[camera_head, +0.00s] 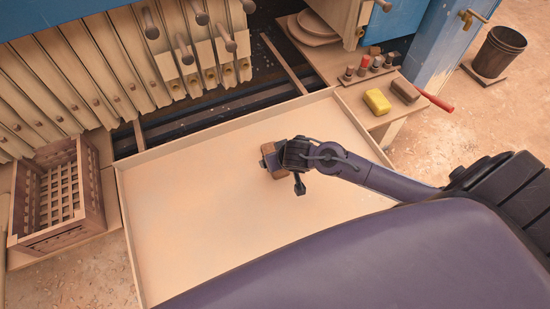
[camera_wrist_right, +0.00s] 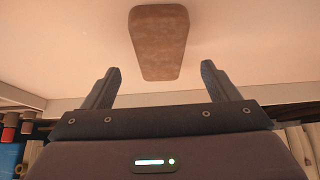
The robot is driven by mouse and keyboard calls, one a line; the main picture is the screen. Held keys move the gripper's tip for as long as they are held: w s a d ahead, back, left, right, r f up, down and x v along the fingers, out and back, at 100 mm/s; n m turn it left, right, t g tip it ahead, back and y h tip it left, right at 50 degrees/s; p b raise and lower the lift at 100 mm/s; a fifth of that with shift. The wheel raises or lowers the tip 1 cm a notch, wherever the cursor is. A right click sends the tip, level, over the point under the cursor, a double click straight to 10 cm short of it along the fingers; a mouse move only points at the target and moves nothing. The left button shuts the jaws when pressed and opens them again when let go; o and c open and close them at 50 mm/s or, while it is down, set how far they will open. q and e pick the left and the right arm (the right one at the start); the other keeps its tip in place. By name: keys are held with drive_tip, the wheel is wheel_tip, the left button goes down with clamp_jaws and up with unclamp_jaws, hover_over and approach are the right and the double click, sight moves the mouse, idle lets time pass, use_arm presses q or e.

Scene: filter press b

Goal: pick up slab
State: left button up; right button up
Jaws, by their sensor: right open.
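The slab is a brown block with rounded edges. In the head view the slab (camera_head: 272,172) lies on the pale tray (camera_head: 200,190), partly hidden by my right gripper. In the right wrist view the slab (camera_wrist_right: 158,42) lies lengthwise ahead of the fingers, its near end between and beyond the fingertips. My right gripper (camera_wrist_right: 158,72) is open and empty, one finger to each side of the slab's line, with clear gaps. In the head view my right gripper (camera_head: 272,160) is right over the slab. My left gripper is not in view.
A slatted wooden crate (camera_head: 58,205) stands left of the tray. A side table at the upper right holds a yellow block (camera_head: 377,101), a brown block (camera_head: 405,90) and a red-handled tool (camera_head: 436,101). Press plates (camera_head: 80,75) stand behind. The tray around the slab is clear.

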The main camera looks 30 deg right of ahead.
drive_tip(key=x, duration=0.2)
drive_tip(key=shift+w+f, duration=0.1)
drive_tip(key=shift+f, duration=0.25)
drive_tip(key=shift+w+f, duration=0.2)
drive_tip(key=shift+f, duration=0.1)
drive_tip(key=c, duration=0.5)
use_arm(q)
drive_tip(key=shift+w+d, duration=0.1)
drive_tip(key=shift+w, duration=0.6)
use_arm(e)
drive_tip(key=shift+r, duration=0.1)
drive_tip(key=c, duration=0.8)
